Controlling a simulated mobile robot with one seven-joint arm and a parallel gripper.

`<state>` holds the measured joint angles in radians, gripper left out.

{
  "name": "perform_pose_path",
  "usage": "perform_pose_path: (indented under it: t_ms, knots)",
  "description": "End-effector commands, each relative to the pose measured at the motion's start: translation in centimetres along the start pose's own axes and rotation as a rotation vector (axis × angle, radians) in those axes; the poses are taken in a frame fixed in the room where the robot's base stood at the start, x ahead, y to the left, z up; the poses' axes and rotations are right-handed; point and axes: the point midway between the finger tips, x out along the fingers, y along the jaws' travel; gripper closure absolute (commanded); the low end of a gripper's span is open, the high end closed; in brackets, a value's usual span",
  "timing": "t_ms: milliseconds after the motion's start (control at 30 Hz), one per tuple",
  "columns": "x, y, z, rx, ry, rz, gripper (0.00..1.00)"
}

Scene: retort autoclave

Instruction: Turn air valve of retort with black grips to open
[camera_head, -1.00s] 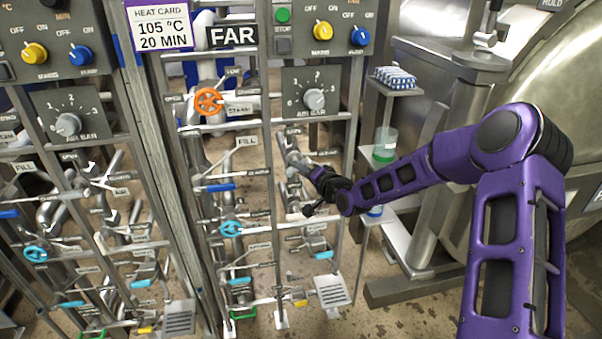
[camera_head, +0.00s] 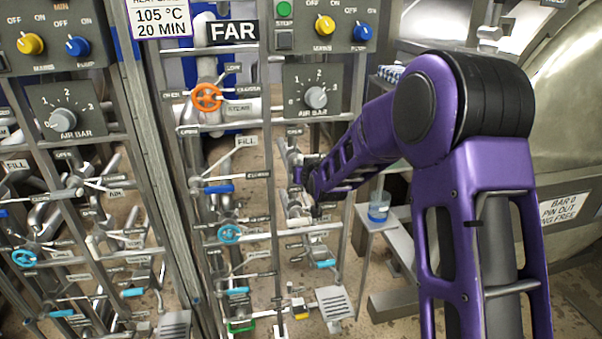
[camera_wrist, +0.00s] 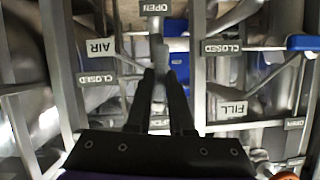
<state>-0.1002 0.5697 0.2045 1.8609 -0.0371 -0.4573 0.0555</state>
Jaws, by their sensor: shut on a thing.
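My gripper (camera_wrist: 160,82) is shut on a grey lever (camera_wrist: 158,48) in the wrist view, its two dark fingers on either side of it. An AIR label (camera_wrist: 100,46) and a CLOSED label (camera_wrist: 97,78) sit left of the lever, and an OPEN label (camera_wrist: 155,8) is beyond it at the top. The lever lies roughly in line with the OPEN label. In the head view my gripper (camera_head: 303,182) is at the right part of the rack marked FAR (camera_head: 233,32), below its AIR BAR dial (camera_head: 316,97); my arm hides most of the lever. I cannot make out black grips.
A blue-handled FILL valve (camera_head: 218,189) and an orange wheel (camera_head: 207,97) are left of my gripper. Cyan-handled valves (camera_head: 229,234) sit lower. A second similar rack (camera_head: 62,121) stands at left. A small shelf with a blue-liquid beaker (camera_head: 379,207) is at right.

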Motion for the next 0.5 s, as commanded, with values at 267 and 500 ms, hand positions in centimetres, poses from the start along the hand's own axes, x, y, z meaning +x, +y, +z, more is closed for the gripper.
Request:
perform_pose_path:
  t_ms: [267,500]
  knots:
    - [0.00,-0.15,-0.06,-0.108,0.001,0.044,1.00]
    - [0.00,-0.08,-0.06,-0.140,0.001,0.058,1.00]
